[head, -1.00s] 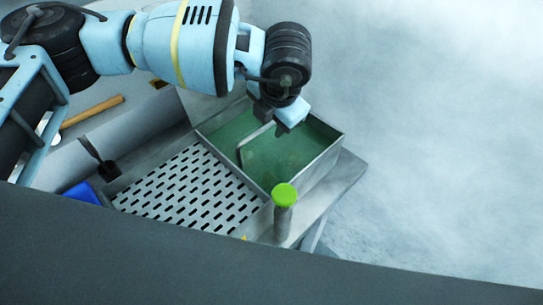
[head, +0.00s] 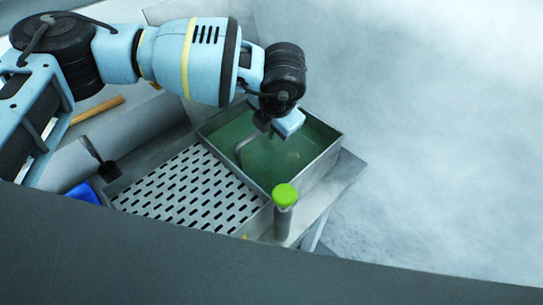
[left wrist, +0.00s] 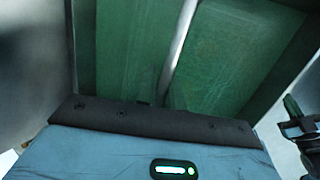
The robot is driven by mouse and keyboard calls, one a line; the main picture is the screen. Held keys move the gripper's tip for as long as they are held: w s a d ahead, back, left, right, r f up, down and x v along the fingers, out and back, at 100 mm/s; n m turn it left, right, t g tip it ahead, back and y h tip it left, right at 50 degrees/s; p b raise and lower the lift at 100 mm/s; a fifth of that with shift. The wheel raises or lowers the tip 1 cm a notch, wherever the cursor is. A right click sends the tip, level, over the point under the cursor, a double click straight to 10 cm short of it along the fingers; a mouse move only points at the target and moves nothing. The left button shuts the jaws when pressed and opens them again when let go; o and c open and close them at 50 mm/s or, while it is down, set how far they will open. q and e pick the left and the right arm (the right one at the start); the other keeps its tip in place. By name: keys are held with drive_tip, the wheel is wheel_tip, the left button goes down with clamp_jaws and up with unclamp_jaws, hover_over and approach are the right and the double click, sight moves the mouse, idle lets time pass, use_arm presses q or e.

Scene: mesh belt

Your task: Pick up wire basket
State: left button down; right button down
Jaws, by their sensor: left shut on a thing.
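A square metal tank (head: 318,167) holds green liquid. A thin bent grey rod, which looks like the wire basket's handle (head: 240,153), rises out of the liquid; the basket body is not visible beneath it. My left gripper (head: 272,127) is above the tank, shut on the upper end of this handle. In the left wrist view, the pale rod (left wrist: 178,50) runs from the dark jaw edge across the green liquid.
A perforated metal tray (head: 190,190) adjoins the tank on the left. A green-capped cylinder (head: 285,196) stands at the tank's near corner. A black-bladed tool (head: 108,168), a blue object (head: 83,193) and a wooden handle (head: 98,110) are further left.

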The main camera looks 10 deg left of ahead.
use_arm(q)
drive_tip(key=shift+r, duration=0.15)
wheel_tip(320, 180, up, 18)
idle(0.7)
drive_tip(key=shift+f, duration=1.75)
